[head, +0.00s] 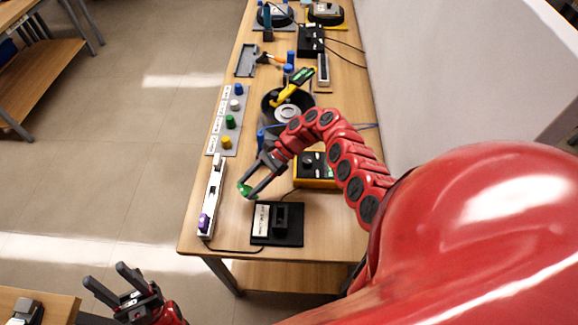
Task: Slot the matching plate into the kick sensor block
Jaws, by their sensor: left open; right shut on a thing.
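My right gripper (256,180) reaches in from the right over the near part of the long table. It is shut on a small green piece (244,189), partly hidden by the fingers. I cannot tell whether this piece is the plate. Just below and to the right of it, a black block (281,216) with an upright part stands on a flat black base (292,238), with a white label beside it. The label is too small to read, so I cannot tell for sure that this is the kick sensor block. My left gripper (105,285) is open and empty, off the table at the lower left.
A white bar with a purple knob (204,222) lies along the left table edge (183,237). A grey board (215,134) carries several coloured knobs. A yellow-orange box (315,182), a black bowl (270,108) and tools stand further back. A cable runs by the black base.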

